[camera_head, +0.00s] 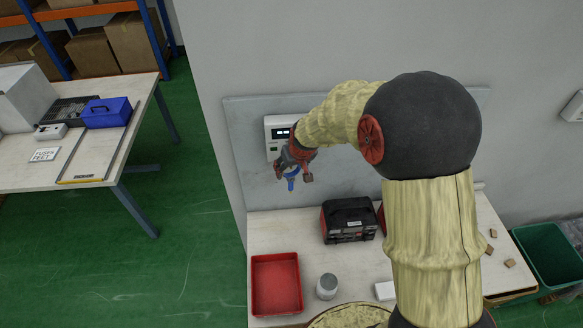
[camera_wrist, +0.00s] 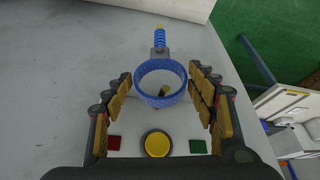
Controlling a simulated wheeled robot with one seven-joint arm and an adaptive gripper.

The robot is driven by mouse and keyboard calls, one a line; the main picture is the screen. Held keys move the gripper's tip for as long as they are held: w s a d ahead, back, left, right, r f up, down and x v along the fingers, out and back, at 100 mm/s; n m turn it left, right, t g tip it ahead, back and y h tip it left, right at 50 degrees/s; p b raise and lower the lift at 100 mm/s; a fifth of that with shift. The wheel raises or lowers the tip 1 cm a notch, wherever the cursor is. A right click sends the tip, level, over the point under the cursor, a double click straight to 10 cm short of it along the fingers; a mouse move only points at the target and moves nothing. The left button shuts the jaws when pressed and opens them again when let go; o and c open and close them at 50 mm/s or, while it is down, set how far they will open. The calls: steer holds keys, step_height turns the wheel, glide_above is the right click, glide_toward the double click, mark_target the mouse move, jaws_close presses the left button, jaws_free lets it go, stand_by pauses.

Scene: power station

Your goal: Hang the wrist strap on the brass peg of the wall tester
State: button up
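The wrist strap is a blue ribbed loop (camera_wrist: 139,84) with a grey buckle and a blue coiled cord (camera_wrist: 159,38). Its blue also shows under my gripper in the head view (camera_head: 291,183). The wall tester (camera_head: 279,149) is a pale box with a dark display, partly hidden by my gripper. The brass peg (camera_wrist: 165,91) shows through the loop, near the loop's tester-side edge. I cannot tell whether the strap rests on it.
The wrist view shows the tester's yellow button (camera_wrist: 157,144) between red and green squares. Below the grey wall panel, the bench holds a red tray (camera_head: 276,284), a black-and-red case (camera_head: 349,220) and a grey can (camera_head: 327,287). A green bin (camera_head: 550,255) stands right.

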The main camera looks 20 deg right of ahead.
steer(key=o, duration=0.3)
steer(key=v, duration=1.2)
steer(key=shift+s+f, duration=0.1)
steer(key=shift+m+t, duration=0.4)
steer(key=s+f+b, duration=0.1)
steer(key=s+b, duration=0.4)
steer(key=s, duration=0.4)
steer(key=s+f+b, duration=0.1)
steer(key=s+b, duration=0.4)
steer(key=s, duration=0.4)
steer(key=s+a+f+b, duration=0.1)
steer(key=s+b, duration=0.4)
steer(key=s, duration=0.3)
steer(key=shift+s+f, duration=0.1)
steer(key=shift+s, duration=0.3)
steer(key=shift+w, duration=0.1)
